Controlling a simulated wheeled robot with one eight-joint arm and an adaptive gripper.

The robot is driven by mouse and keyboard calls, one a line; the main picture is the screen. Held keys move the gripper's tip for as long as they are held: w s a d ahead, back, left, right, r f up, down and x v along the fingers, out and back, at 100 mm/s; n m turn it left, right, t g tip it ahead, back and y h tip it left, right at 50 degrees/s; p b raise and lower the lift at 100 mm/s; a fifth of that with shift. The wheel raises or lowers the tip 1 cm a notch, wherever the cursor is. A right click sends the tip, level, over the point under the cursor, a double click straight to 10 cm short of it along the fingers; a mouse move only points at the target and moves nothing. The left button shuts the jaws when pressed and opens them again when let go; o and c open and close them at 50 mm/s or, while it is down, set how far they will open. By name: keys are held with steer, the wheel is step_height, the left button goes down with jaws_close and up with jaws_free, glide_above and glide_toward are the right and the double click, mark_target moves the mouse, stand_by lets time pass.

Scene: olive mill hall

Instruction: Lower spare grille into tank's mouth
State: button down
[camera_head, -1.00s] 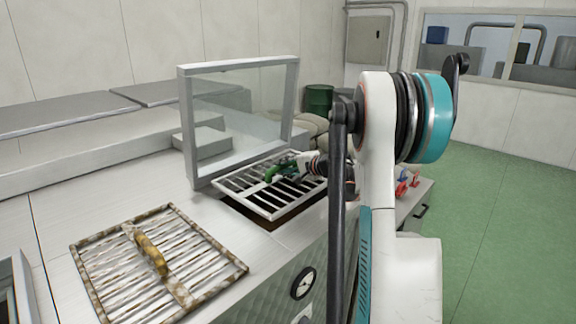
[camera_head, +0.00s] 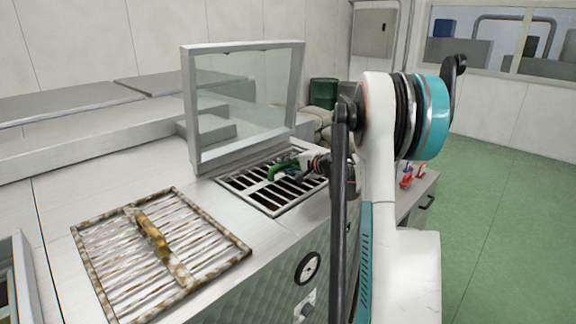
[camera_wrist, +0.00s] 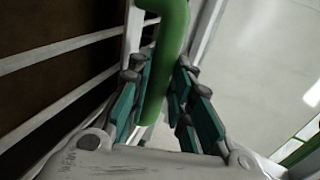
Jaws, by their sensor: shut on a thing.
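The spare grille (camera_head: 262,186), pale with dark gaps and a green handle (camera_head: 279,170), lies in the tank's mouth (camera_head: 273,217), about level with the worktop. I cannot tell if it is fully seated. My gripper (camera_head: 298,166) is shut on the green handle at the mouth's far right part. In the wrist view, my gripper's teal-padded fingers (camera_wrist: 160,78) are on both sides of the handle (camera_wrist: 165,45), with pale bars over a dark brown space at left. My arm hides the mouth's right end in the head view.
A stained grille (camera_head: 205,262) with a worn yellow handle lies on the worktop at left. The raised glass lid (camera_head: 242,108) stands just behind the mouth. Red knobs (camera_head: 407,180) are beyond my arm at right. Bare worktop separates the two grilles.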

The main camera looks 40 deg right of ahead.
steer(key=c, duration=1.4)
jaws_free()
steer(key=shift+o, duration=0.2)
steer(key=v, duration=1.2)
steer(key=shift+r, duration=0.1)
step_height(320, 180, up, 11)
steer(key=s+p, duration=0.3)
steer(key=p, duration=0.3)
steer(key=shift+d, duration=0.2)
steer(key=s, duration=1.2)
steer(key=shift+d, duration=0.45)
